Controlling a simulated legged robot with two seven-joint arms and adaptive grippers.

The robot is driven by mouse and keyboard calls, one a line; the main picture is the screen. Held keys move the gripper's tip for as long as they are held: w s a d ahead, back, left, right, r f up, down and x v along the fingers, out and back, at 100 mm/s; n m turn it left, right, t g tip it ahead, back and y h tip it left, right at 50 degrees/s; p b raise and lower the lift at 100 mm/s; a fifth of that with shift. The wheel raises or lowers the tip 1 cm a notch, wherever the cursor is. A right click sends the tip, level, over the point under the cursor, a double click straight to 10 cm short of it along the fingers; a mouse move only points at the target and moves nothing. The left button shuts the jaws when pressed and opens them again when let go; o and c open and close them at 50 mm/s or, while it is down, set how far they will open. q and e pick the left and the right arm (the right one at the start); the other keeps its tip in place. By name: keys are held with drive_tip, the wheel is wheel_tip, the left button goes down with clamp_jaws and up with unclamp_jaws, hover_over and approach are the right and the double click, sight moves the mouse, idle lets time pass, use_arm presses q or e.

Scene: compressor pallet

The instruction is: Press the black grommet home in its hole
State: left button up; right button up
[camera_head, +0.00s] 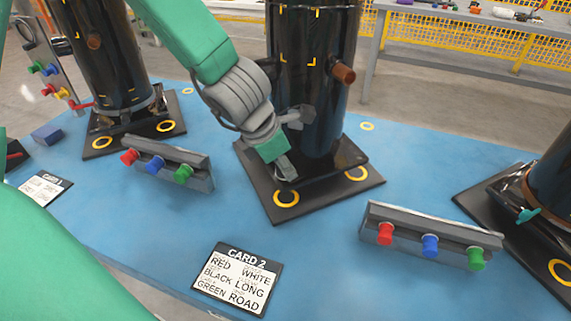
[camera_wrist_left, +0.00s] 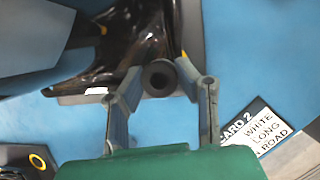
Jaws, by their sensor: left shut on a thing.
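My left gripper (camera_head: 288,172) is above the black base plate (camera_head: 318,188) of the middle compressor, close to the compressor's foot. In the left wrist view its two grey fingers (camera_wrist_left: 160,80) are closed on a black grommet (camera_wrist_left: 159,77), a round ring with a dark centre. In the head view the grommet cannot be made out at the fingertips. Yellow rings mark the plate at its front corner (camera_head: 286,198) and right corner (camera_head: 357,174). The grommet's hole cannot be made out, and I cannot tell whether the grommet touches anything below. My right gripper is not in view.
The middle black compressor (camera_head: 310,80) rises right behind the gripper. Grey rails with red, blue and green knobs stand at left (camera_head: 168,163) and right (camera_head: 430,236). Card 2 (camera_head: 238,280) lies in front on the blue pallet (camera_head: 330,255). Other compressors stand at both sides.

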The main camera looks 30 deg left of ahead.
use_arm(q)
drive_tip(key=shift+d, duration=0.5)
drive_tip(key=shift+a+f, duration=0.1)
drive_tip(key=shift+a, duration=0.05)
drive_tip(key=shift+a+f, duration=0.1)
drive_tip(key=shift+f, duration=0.15)
drive_tip(key=shift+f+b, duration=0.2)
drive_tip(key=shift+b, duration=0.25)
drive_tip(key=shift+f, duration=0.2)
drive_tip(key=shift+f+b, duration=0.4)
drive_tip(key=shift+b, duration=0.15)
